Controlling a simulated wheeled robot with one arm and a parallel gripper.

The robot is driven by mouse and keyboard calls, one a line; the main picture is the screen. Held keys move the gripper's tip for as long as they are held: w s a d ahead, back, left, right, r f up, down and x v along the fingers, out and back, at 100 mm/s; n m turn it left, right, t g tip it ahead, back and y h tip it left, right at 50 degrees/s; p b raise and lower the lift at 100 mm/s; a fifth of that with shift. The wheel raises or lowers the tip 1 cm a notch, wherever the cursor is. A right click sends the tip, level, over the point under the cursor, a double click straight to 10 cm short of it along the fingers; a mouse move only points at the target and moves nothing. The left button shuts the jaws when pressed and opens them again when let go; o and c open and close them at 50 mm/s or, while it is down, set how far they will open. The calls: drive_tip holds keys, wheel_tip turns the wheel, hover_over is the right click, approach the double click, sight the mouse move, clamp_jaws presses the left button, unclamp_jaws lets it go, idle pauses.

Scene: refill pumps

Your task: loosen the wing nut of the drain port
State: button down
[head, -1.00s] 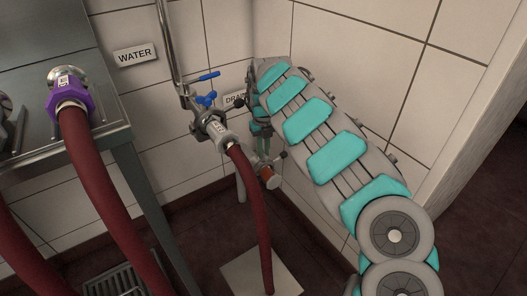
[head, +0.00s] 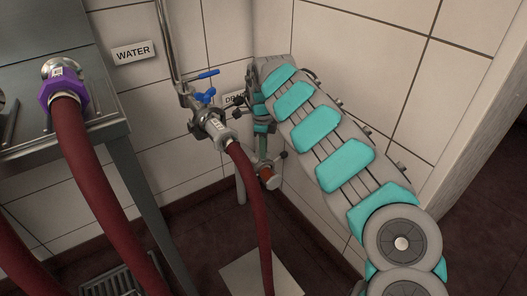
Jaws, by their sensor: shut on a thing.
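The drain port is low on the tiled wall near the corner, with a red-orange end (head: 269,178) and a dark knob (head: 283,155) at its side. My gripper (head: 262,154) points down at this port from above, at the end of my grey and turquoise arm. Its fingers are small and partly hidden by my wrist, and it is shut on the wing nut at the port. The wing nut itself is too small and covered to make out. The DRAIN label (head: 233,98) is partly hidden behind my wrist.
A red hose (head: 256,210) hangs from a metal coupling (head: 217,132) just left of my gripper. Blue valve handles (head: 205,96) stick out above it. The WATER label (head: 133,52), a purple coupling nut (head: 61,92) and a steel table (head: 105,125) are farther left.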

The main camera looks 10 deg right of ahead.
drive_tip(key=n+b, duration=0.1)
drive_tip(key=n, duration=0.4)
drive_tip(key=shift+b, duration=0.3)
drive_tip(key=shift+n+b, duration=0.55)
drive_tip(key=shift+n, duration=1.55)
drive_tip(key=c, duration=0.9)
unclamp_jaws()
